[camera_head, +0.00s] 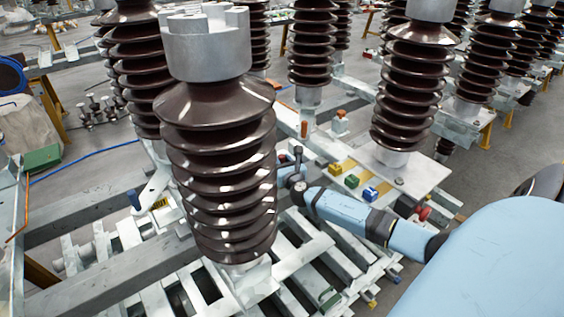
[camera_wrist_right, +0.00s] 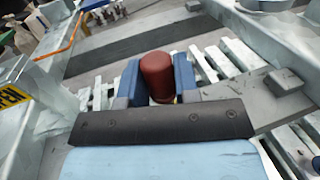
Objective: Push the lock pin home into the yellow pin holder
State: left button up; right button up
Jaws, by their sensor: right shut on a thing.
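In the right wrist view my right gripper (camera_wrist_right: 158,76) is shut on a red-brown, round-topped cylinder, the lock pin (camera_wrist_right: 157,68). One blue finger is on each side of it. How deep the pin sits is hidden. In the head view my right arm reaches in from the right, and its gripper end (camera_head: 290,175) is beside the big brown insulator, which partly hides it. The pin cannot be made out there. My left gripper is not in view.
The large ribbed insulator (camera_head: 218,150) stands close to my right gripper. Steel frame beams and slats (camera_head: 310,250) lie below. Yellow, green (camera_head: 351,181) and blue (camera_head: 370,193) blocks sit on a plate to the right.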

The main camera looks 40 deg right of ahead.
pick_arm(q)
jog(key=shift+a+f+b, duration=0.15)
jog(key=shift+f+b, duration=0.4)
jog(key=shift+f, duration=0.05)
pick_arm(e)
jog(key=shift+f, duration=0.7)
pick_arm(q)
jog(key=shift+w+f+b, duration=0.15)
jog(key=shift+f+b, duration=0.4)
jog(key=shift+b, duration=0.7)
pick_arm(e)
jog(key=shift+f, duration=1.4)
jog(key=o, duration=1)
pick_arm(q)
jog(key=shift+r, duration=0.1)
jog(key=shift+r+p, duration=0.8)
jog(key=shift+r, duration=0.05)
pick_arm(e)
jog(key=v, duration=1.4)
jog(key=shift+w+r, duration=0.1)
